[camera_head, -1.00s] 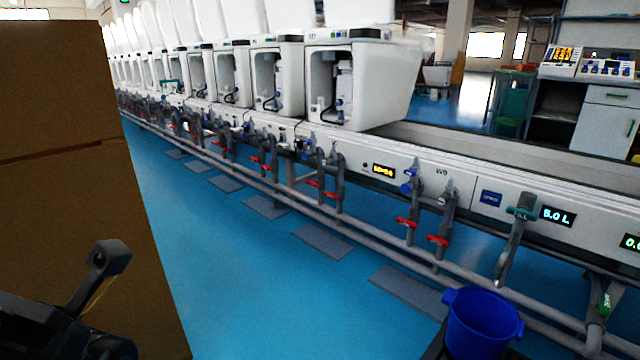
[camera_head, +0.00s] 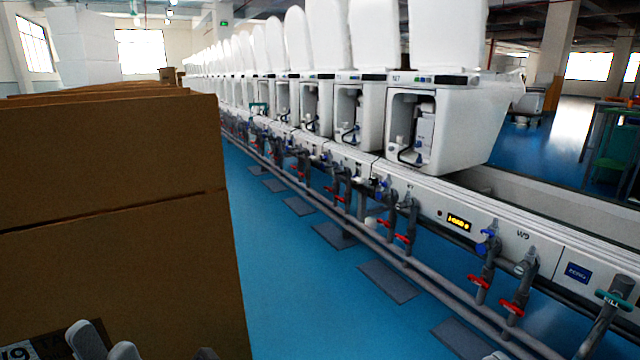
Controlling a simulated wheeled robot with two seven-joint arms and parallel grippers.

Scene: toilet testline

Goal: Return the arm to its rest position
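My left gripper (camera_head: 106,340) shows only in part at the bottom left edge of the head view. Its grey rounded tips stand low in front of the cardboard box (camera_head: 110,265). The rest of the gripper and most of my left arm are cut off by the frame. I cannot tell whether it is open or shut, and I see nothing held in it.
Stacked brown cardboard fills the left side, close to my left gripper. A long test line with white toilets (camera_head: 450,110) runs from far left to near right. Grey pipes with red valve handles (camera_head: 478,282) line its front. Blue floor (camera_head: 300,290) between is open.

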